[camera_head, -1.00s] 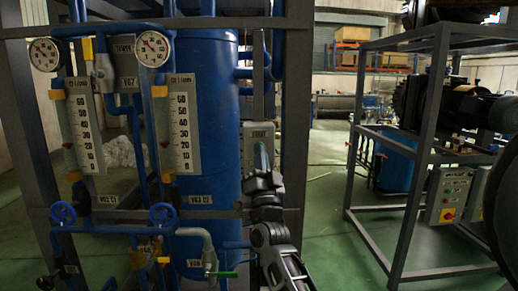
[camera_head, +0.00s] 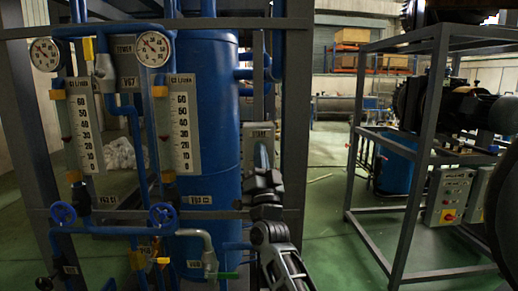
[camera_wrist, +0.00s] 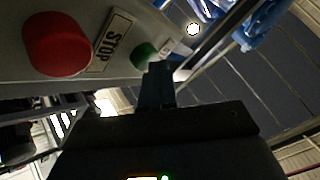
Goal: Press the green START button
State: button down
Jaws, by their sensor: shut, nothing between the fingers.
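In the wrist view the green START button (camera_wrist: 143,55) is on the grey face of a control box (camera_wrist: 95,12). A large red button (camera_wrist: 57,44) is to its left, with a STOP label (camera_wrist: 110,40) between them. My gripper (camera_wrist: 158,74) is shut and empty, its tips beside the green button and covering part of it. I cannot tell whether they touch it. In the head view the box's START label (camera_head: 261,132) shows beside the blue column, and my arm hides the buttons below it.
A large blue column (camera_head: 212,100) with gauges and pipes stands left of the box. A dark frame post (camera_head: 295,120) is close on the right. Another metal rack (camera_head: 420,170) with its own button box (camera_head: 449,196) stands further right, past open green floor.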

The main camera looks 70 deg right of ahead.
jog(key=shift+s+d+f, duration=0.15)
jog(key=shift+s+f, duration=0.05)
jog(key=shift+f, duration=0.05)
jog(key=s+a+p, duration=0.2)
jog(key=a, duration=0.3)
jog(key=shift+a+p, duration=0.35)
jog(key=shift+a, duration=0.05)
jog(key=shift+r, duration=0.1)
dwell(0.7)
jog(key=s+a+f+n+t+y, duration=0.25)
jog(key=a+f+n+y, duration=0.4)
jog(key=a, duration=0.45)
jog(key=s+a+f+n+t+y, duration=0.1)
jog(key=a+f+n+t+y, duration=0.5)
jog(key=a, duration=0.5)
jog(key=s+a+f+n+g+y, duration=0.2)
jog(key=s+a+n+g+y, duration=0.1)
jog(key=s+a+y, duration=0.2)
jog(key=s+a+f+n+g+y, duration=0.3)
jog(key=s+a+y, duration=0.3)
jog(key=s+a, duration=0.4)
jog(key=shift+s+f+n, duration=0.15)
jog(key=shift+s+n, duration=0.4)
jog(key=shift+s, duration=0.7)
jog(key=shift+g+y, duration=0.25)
